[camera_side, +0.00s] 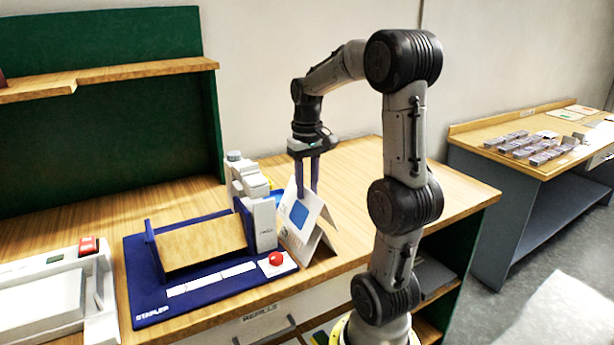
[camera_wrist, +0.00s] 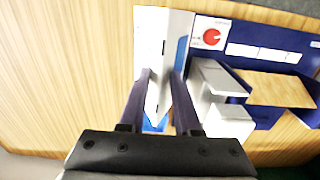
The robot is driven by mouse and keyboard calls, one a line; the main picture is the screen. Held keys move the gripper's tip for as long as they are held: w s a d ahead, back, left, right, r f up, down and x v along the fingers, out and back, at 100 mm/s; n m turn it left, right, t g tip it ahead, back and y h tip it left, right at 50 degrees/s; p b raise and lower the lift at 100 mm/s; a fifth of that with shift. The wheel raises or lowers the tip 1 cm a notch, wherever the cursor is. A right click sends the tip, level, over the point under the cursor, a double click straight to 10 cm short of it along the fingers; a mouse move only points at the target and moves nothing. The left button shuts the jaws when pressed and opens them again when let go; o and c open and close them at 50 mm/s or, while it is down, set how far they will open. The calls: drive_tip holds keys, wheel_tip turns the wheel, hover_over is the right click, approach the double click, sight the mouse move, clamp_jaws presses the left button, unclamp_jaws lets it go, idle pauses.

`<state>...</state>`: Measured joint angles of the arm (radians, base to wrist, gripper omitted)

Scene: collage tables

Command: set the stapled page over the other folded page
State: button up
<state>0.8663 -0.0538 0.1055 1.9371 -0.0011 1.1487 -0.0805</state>
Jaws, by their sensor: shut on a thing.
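A white folded page (camera_side: 297,222) with a blue square stands tent-like at the right end of the stapler. My gripper (camera_side: 307,190) points down over it, its two dark purple fingers shut on the page near the ridge. In the wrist view the fingers (camera_wrist: 161,75) pinch the narrow white page (camera_wrist: 163,30) from both sides. Small dark marks along its ridge look like staples. Blue patches show beside and below the ridge. A second sheet flares out to the right in the side view; I cannot tell whether it is the other folded page or the same page's back half.
The blue-based stapler (camera_side: 150,290) with its wooden rest (camera_side: 205,243) and red button (camera_side: 276,258) stands close left of the page. A white machine (camera_side: 50,300) sits farther left. The wooden tabletop (camera_side: 370,190) is clear to the right and behind.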

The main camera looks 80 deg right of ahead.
sight(307, 207)
drive_tip(key=shift+f, duration=3.05)
drive_tip(key=o, duration=1)
drive_tip(key=shift+r, duration=0.1)
drive_tip(key=shift+r, duration=2.9)
